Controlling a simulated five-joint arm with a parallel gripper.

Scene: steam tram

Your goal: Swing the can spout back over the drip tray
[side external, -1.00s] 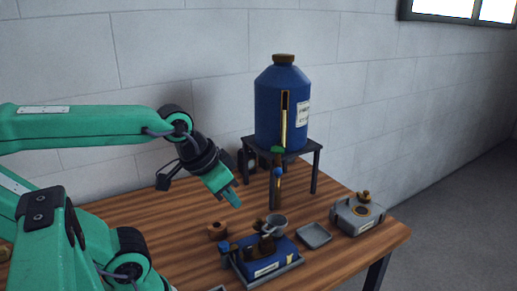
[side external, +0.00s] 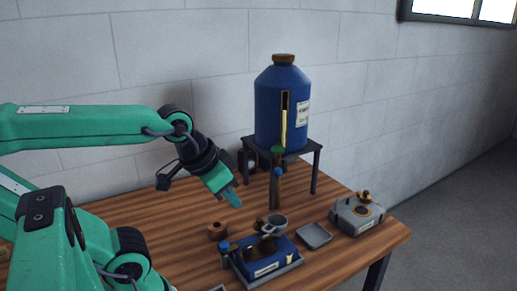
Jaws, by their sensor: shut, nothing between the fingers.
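A big blue can (side external: 268,112) with a brown cap and a yellow sight strip stands on a dark stand (side external: 312,150). Below its front, a brown upright part (side external: 275,192) hangs or stands with a green knob (side external: 277,150) and a blue knob (side external: 278,171); I cannot tell which part is the spout. A small grey square tray (side external: 315,236), likely the drip tray, lies on the table to the right of the blue device. My gripper (side external: 233,198) is shut and empty, in the air to the left of the upright part and apart from it.
A blue device (side external: 270,262) with a grey cup (side external: 275,222) sits on a base at the front. A grey box (side external: 357,216) with a brass knob stands at right. The wooden table (side external: 140,212) is clear towards the back left.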

